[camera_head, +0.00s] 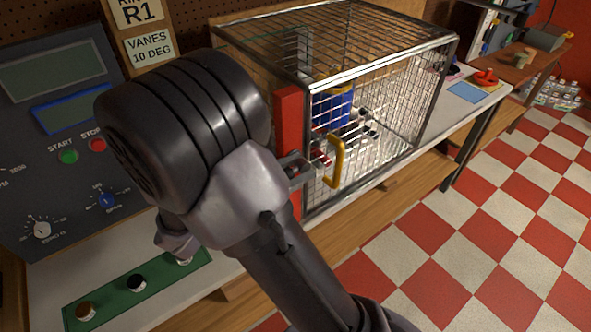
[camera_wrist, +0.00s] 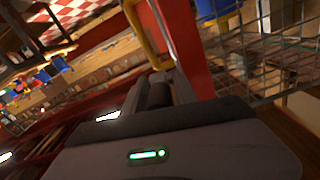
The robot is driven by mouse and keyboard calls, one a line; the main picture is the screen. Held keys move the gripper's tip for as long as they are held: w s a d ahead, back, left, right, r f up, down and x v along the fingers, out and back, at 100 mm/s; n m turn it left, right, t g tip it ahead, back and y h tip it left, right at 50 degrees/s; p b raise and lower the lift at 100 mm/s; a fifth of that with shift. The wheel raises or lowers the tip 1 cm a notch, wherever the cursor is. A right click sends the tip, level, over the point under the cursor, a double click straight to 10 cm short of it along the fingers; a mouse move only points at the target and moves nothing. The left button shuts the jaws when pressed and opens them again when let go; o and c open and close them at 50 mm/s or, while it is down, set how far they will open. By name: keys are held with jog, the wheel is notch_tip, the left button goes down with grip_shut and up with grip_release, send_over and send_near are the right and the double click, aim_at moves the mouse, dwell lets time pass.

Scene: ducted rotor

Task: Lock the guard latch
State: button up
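The wire guard cage (camera_head: 385,45) stands on the bench with its mesh door closed or nearly closed against a red post (camera_head: 289,115). The post also shows in the wrist view (camera_wrist: 183,45). A yellow door handle (camera_head: 338,160) is on the door; it shows in the wrist view too (camera_wrist: 146,35). A grey metal piece (camera_head: 295,168) sits at the post beside the handle; I cannot tell whether it is the latch or my fingertips. My gripper (camera_wrist: 160,92) is close to the post, below the handle in the wrist view. Its finger gap is unclear, and my arm hides it in the head view.
A control panel (camera_head: 50,130) with green START and red STOP buttons stands at left. A green strip with several knobs (camera_head: 136,284) lies in front of it. A blue object (camera_head: 333,105) is inside the cage. Checkered floor (camera_head: 480,230) is open at right.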

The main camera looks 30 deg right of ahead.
grip_shut()
dwell(1.4)
